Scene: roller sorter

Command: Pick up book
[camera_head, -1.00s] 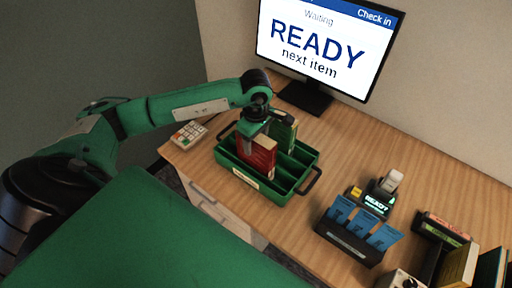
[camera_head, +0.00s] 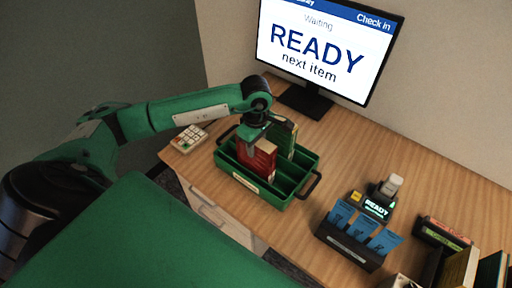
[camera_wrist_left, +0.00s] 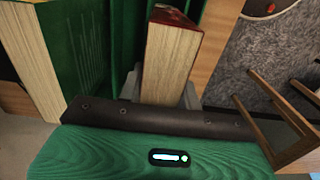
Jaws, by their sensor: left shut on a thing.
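A red book (camera_head: 264,160) stands upright in the green crate (camera_head: 286,200) on the desk. A green book (camera_head: 285,138) stands behind it in the same crate. My left gripper (camera_head: 255,142) reaches down from above and is shut on the red book. In the left wrist view the red book (camera_wrist_left: 170,58) shows its pale page edges between the two fingers, and the green book (camera_wrist_left: 78,50) is beside it on the left. My right gripper is not in view.
A keypad (camera_head: 190,138) lies left of the crate. A monitor (camera_head: 322,50) stands behind. A small device with a lit screen (camera_head: 376,207), a holder with blue cards (camera_head: 345,248) and more books (camera_head: 462,268) are at the right. Bare desk lies between crate and card holder.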

